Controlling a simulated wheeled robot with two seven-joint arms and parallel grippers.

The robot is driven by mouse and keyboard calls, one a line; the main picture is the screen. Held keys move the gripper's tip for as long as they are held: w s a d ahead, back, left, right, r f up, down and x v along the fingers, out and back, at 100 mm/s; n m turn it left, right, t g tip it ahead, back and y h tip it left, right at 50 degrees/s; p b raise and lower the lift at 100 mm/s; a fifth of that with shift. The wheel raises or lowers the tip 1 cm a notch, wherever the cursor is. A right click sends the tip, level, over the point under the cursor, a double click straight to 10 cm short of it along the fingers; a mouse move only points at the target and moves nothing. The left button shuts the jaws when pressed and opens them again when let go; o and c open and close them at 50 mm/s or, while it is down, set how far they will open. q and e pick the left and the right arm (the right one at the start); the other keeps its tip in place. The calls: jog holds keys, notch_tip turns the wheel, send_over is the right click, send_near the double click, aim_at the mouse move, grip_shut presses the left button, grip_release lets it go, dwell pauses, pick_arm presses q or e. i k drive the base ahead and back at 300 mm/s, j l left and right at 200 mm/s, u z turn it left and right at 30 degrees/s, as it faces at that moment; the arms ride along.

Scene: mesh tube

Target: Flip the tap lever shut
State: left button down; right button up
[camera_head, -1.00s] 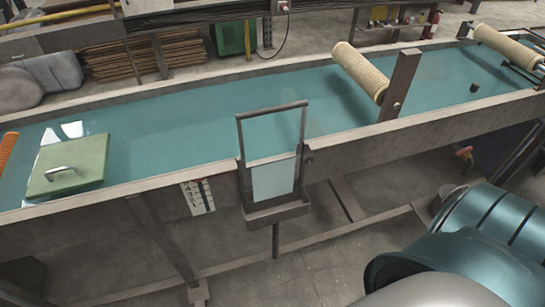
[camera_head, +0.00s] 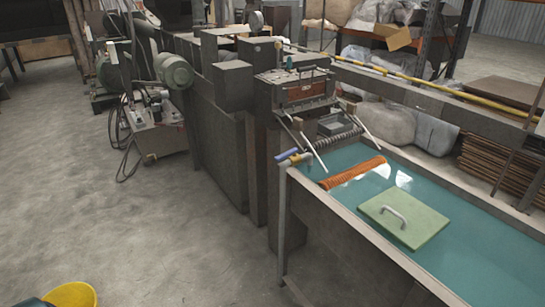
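The tap (camera_head: 297,161) is small and brass-coloured, on top of the near left corner of the long water trough (camera_head: 340,212). Its blue lever (camera_head: 287,154) lies across its top, roughly along the tap body. The tap is too small here to tell whether water runs from it. Neither of my grippers is in view, and nothing touches the lever.
An orange ribbed tube (camera_head: 353,173) and a green lid with a handle (camera_head: 405,219) lie in the trough. A grey machine (camera_head: 230,130) stands behind the tap. A yellow bucket (camera_head: 70,294) is at bottom left. The concrete floor left of the trough is clear.

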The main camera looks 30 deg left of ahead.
aim_at(294, 151)
jog(key=u, duration=0.9)
